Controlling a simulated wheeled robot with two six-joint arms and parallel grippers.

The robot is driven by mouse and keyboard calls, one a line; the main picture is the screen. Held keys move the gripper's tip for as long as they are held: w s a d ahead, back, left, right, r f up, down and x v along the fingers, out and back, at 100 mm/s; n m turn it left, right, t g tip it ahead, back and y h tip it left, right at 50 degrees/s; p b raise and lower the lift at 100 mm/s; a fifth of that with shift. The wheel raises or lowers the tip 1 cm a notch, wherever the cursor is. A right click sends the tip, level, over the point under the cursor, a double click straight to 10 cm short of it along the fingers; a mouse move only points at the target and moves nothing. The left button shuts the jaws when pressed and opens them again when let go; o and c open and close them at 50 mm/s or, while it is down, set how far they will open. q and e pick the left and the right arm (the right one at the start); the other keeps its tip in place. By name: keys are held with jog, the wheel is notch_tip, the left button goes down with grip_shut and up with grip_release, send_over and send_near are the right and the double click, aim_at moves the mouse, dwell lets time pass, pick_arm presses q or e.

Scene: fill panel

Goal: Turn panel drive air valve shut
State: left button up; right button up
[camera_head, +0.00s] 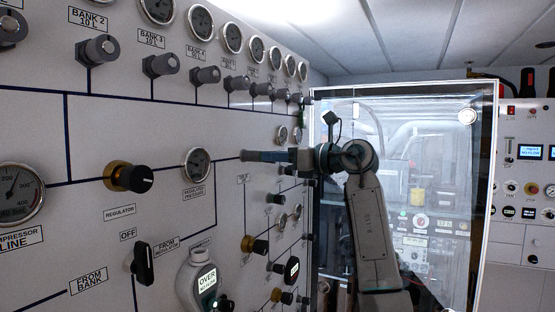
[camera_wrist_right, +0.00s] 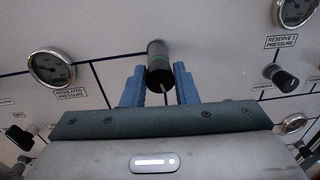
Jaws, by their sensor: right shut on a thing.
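My right gripper (camera_head: 256,156) reaches in from the right to the panel (camera_head: 225,110), just right of the regulated pressure gauge. In the right wrist view, my right gripper (camera_wrist_right: 159,84) has its blue fingers on either side of a black round knob (camera_wrist_right: 158,62) and is shut on it. The knob carries a small pale mark near its lower edge. The fingers hide most of this knob in the head view, and no readable label shows that it is the drive air valve. My left gripper is not in view.
The regulated pressure gauge (camera_head: 197,165) and the regulator knob (camera_head: 130,177) lie left of my gripper. Several small knobs lie below my forearm. A clear-sided cabinet (camera_head: 480,180) stands behind my right arm. In the wrist view, a reserve pressure knob (camera_wrist_right: 283,78) is at right.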

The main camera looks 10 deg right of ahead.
jog(key=n, duration=2.3)
jog(key=n+g+y, duration=0.1)
jog(key=n, duration=1)
jog(key=shift+f+n+p, duration=0.3)
jog(key=shift+f+p, duration=0.05)
jog(key=shift+p, duration=0.05)
dwell(0.5)
jog(key=o, duration=1)
